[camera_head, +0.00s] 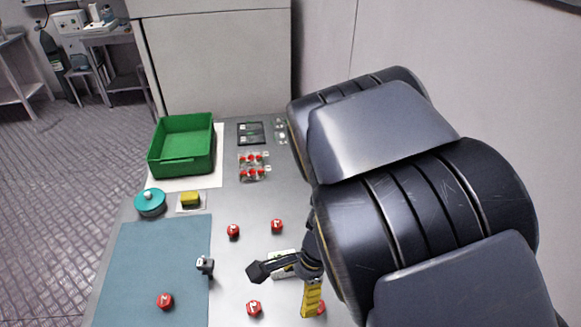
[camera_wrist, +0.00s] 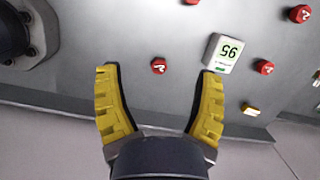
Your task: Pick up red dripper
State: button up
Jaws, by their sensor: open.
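Several small red drippers with white markings lie on the grey table. In the head view they include a red dripper (camera_head: 233,231), another red dripper (camera_head: 277,226) and a front red dripper (camera_head: 254,307). One more red dripper (camera_head: 165,301) is on the blue mat. My gripper (camera_wrist: 160,72) is open and empty. In the wrist view, one red dripper (camera_wrist: 158,66) shows between its yellow fingertips, with no finger touching it. In the head view, a yellow finger (camera_head: 312,298) partly hides a red dripper (camera_head: 321,308) beside it.
A green bin (camera_head: 183,145), a rack of red pieces (camera_head: 253,167), a teal round container (camera_head: 150,203) and a yellow block (camera_head: 191,199) stand farther back. A blue mat (camera_head: 150,260) covers the left side.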

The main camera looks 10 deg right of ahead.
aim_at(320, 306)
jog(key=d+f+m, duration=0.2)
jog(key=w+d+f+m+h, duration=0.1)
jog(key=f+m, duration=0.1)
jog(key=f, duration=0.1)
jog(key=d+f+m+h, duration=0.1)
jog(key=d+f+m, duration=0.1)
jog(key=f+m, duration=0.1)
jog(key=shift+w+d+f, duration=0.25)
jog(key=shift+d, duration=0.05)
jog(key=shift+w+a+f, duration=0.1)
jog(key=shift+f, duration=1.35)
jog(key=shift+w+a+f, duration=0.1)
jog(key=shift+f, duration=1.3)
jog(key=shift+d+f, duration=0.1)
jog(key=shift+f, duration=0.85)
jog(key=c, duration=0.9)
